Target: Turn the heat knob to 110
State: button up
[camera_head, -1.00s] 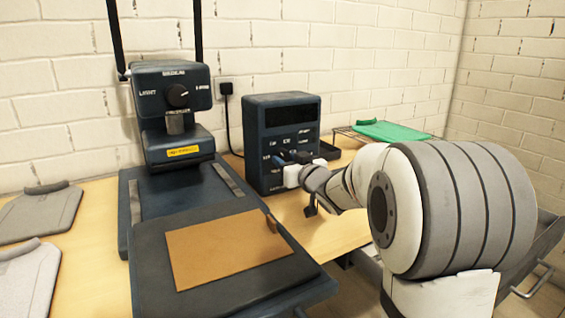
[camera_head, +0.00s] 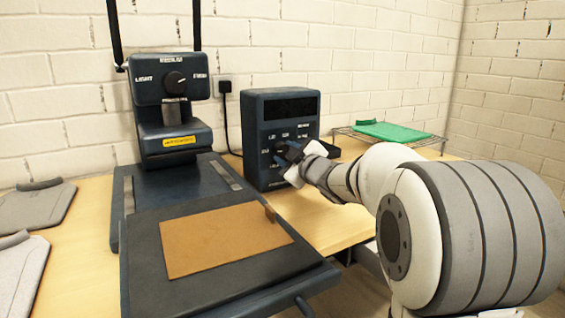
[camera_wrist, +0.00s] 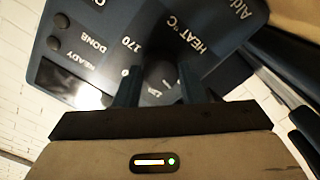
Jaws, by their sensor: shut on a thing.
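The heat knob (camera_wrist: 158,74) is a dark round knob on the front of the dark blue control box (camera_head: 258,112). In the wrist view it sits between the two fingers of my gripper (camera_wrist: 160,88), which is shut on it. "HEAT °C" and "170" are printed around it, and the fingers hide part of the dial. The knob's pointer setting is not readable. In the head view my gripper (camera_head: 287,152) is tilted at the lower front of the box and covers the knob.
A heat press (camera_head: 172,105) with its own dial stands left of the box, a brown sheet (camera_head: 222,240) on its lower plate. A green folded item (camera_head: 392,131) lies on a wire rack at right. Grey garments (camera_head: 38,212) lie at far left.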

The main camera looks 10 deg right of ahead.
jog(key=shift+f+n+b, duration=0.35)
jog(key=shift+n+b, duration=0.35)
jog(key=shift+n, duration=0.6)
jog(key=shift+r+n, duration=0.1)
jog(key=shift+n, duration=0.2)
jog(key=o, duration=1)
jog(key=shift+r, duration=0.2)
jog(key=shift+s, duration=0.1)
jog(key=shift+s+d+r, duration=0.1)
jog(key=shift+s+d, duration=0.05)
jog(key=shift+s, duration=0.15)
jog(key=p+v, duration=0.2)
jog(key=v, duration=0.5)
